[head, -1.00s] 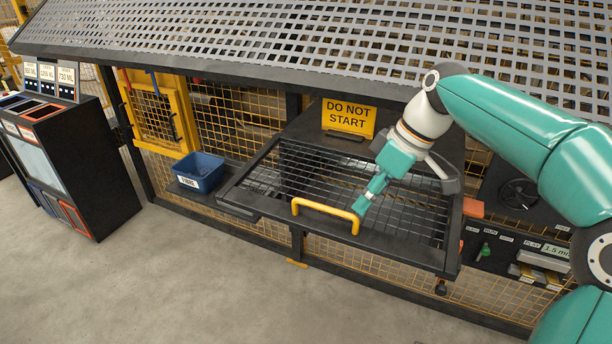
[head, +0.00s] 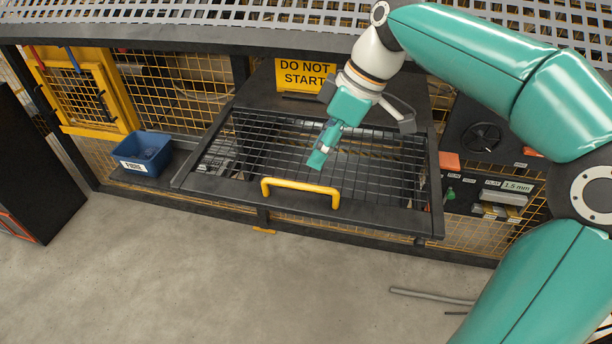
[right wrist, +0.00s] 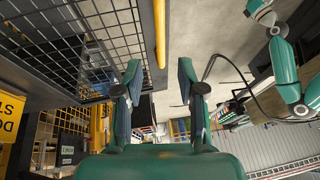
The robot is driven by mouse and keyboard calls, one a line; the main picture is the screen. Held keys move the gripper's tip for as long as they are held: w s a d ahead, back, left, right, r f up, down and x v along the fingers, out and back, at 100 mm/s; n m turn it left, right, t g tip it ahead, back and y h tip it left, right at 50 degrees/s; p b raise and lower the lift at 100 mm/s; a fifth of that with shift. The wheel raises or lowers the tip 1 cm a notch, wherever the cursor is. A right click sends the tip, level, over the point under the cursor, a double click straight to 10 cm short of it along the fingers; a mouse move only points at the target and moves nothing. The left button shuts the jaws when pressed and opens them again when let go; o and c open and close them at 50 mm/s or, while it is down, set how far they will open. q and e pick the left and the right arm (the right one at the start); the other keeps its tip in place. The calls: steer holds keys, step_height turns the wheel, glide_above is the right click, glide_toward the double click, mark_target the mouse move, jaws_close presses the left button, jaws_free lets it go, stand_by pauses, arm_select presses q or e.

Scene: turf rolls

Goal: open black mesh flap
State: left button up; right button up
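The black mesh flap (head: 217,187) juts out from the machine in the head view, about flat, with a dark frame around a wire grid. Its yellow bar handle (head: 300,186) stands on the front edge. My right gripper (head: 317,162) hangs over the mesh just behind the handle, apart from it as far as I can tell. In the right wrist view the gripper (right wrist: 159,70) has its two fingers wide apart with nothing between them. The handle (right wrist: 160,30) runs beyond the fingertips there, beside the flap's mesh (right wrist: 110,35). My left gripper does not show.
A yellow "DO NOT START" sign (head: 304,74) stands behind the flap. A blue bin (head: 145,153) sits left of it. A handwheel (head: 482,137) and a shelf with small parts are to the right. A slanted perforated canopy (head: 200,14) hangs above. The concrete floor in front is mostly clear.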

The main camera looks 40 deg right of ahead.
steer(key=x, duration=0.7)
steer(key=shift+w+f, duration=0.1)
jaws_close()
